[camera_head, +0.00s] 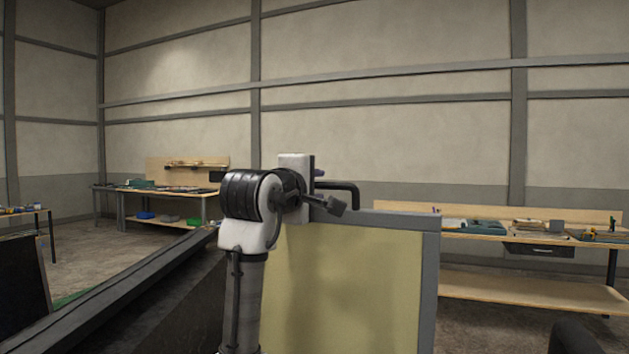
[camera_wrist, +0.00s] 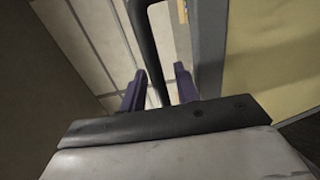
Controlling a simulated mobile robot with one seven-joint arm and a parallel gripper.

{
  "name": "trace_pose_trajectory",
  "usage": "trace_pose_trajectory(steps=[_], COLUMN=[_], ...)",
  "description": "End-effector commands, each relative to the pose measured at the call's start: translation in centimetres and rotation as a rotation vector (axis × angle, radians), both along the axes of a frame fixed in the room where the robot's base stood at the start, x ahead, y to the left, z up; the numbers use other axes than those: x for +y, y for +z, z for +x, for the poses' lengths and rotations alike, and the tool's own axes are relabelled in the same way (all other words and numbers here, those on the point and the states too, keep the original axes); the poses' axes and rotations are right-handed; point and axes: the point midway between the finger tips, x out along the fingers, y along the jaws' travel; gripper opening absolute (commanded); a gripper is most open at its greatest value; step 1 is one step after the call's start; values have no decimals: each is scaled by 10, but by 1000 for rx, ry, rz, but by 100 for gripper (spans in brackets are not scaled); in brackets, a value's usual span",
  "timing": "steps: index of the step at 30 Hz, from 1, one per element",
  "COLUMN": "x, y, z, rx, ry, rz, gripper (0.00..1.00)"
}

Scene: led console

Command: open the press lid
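The press lid appears to be the upright yellowish panel (camera_head: 355,290) in a grey frame, in front of me in the head view. It also fills the right side of the wrist view (camera_wrist: 270,60). A black bar handle (camera_head: 352,187) stands at the frame's top edge. In the wrist view the handle (camera_wrist: 147,45) runs down between the two dark purple fingers of my gripper (camera_wrist: 160,88). Narrow gaps show beside the bar, so my gripper looks open around it. In the head view my wrist hides most of the fingers.
A workbench with tools (camera_head: 520,233) stands behind the panel on the right. Another bench (camera_head: 165,192) with bins below stands at the back left. A long dark sloping beam (camera_head: 110,285) lies left of my arm. Open floor shows at the far left.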

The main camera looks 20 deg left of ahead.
Motion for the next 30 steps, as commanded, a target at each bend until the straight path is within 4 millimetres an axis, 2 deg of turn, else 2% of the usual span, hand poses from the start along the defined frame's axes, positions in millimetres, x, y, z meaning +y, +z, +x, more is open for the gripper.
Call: trace_pose_trajectory(steps=[7, 14, 23, 26, 30], x=[0, 0, 0, 0, 0], y=[0, 0, -1, -6, -15], z=[0, 0, -1, -9, -35], rx=[0, 0, -2, -19, -68], ry=[0, 0, 0, -1, -3], rz=[0, 0, 0, -2, -2], gripper=[30, 0, 0, 0, 0])
